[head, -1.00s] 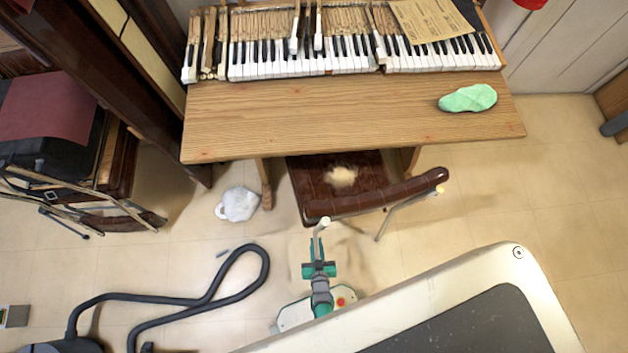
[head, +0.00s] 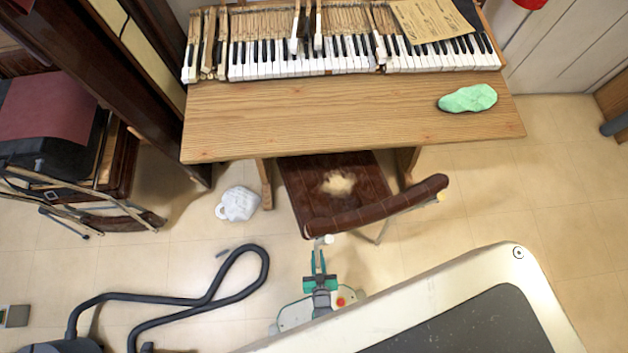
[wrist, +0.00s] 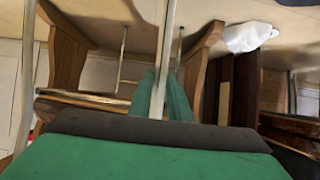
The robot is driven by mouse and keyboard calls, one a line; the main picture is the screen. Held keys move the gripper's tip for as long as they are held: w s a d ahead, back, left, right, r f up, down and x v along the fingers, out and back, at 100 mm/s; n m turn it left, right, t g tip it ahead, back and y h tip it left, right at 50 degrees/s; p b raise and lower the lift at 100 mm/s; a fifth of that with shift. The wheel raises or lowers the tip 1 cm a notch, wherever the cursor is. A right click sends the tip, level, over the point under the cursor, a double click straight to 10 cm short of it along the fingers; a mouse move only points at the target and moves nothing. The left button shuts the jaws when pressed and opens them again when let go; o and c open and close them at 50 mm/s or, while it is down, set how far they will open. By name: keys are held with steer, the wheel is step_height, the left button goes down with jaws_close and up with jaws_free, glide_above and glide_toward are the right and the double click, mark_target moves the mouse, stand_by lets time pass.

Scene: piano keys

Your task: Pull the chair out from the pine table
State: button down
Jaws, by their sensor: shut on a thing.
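The chair (head: 376,212) has a dark brown seat and a curved brown backrest on a metal frame. Its seat is partly under the front edge of the pine table (head: 350,125), and it sits turned at an angle. My gripper (head: 318,262) is at the left end of the backrest. In the wrist view the green fingers (wrist: 166,98) are shut on a pale metal tube of the chair (wrist: 165,40). The far legs of the chair are hidden under the table.
Piano keys (head: 350,55) and a green cloth-like item (head: 467,98) lie on the table. A white mug-like object (head: 238,204) is on the floor left of the chair. A dark hose (head: 200,301) lies at the lower left. Floor to the right is clear.

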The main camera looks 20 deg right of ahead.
steer(key=shift+s+a+f, duration=0.1)
steer(key=shift+s+a, duration=0.15)
steer(key=shift+s, duration=0.7)
steer(key=shift+s+a, duration=0.3)
steer(key=shift+s, duration=0.65)
steer(key=shift+s+a+f, duration=0.1)
steer(key=shift+s+a, duration=0.15)
steer(key=shift+s, duration=0.7)
steer(key=c, duration=1.4)
jaws_free()
steer(key=shift+w+r, duration=0.1)
steer(key=shift+o, duration=0.2)
steer(key=shift+w, duration=0.15)
steer(key=s+a, duration=0.2)
steer(key=s, duration=0.7)
steer(key=shift+s+a, duration=0.15)
steer(key=shift+a, duration=0.15)
steer(key=shift+s+r, duration=0.1)
steer(key=shift+s, duration=0.05)
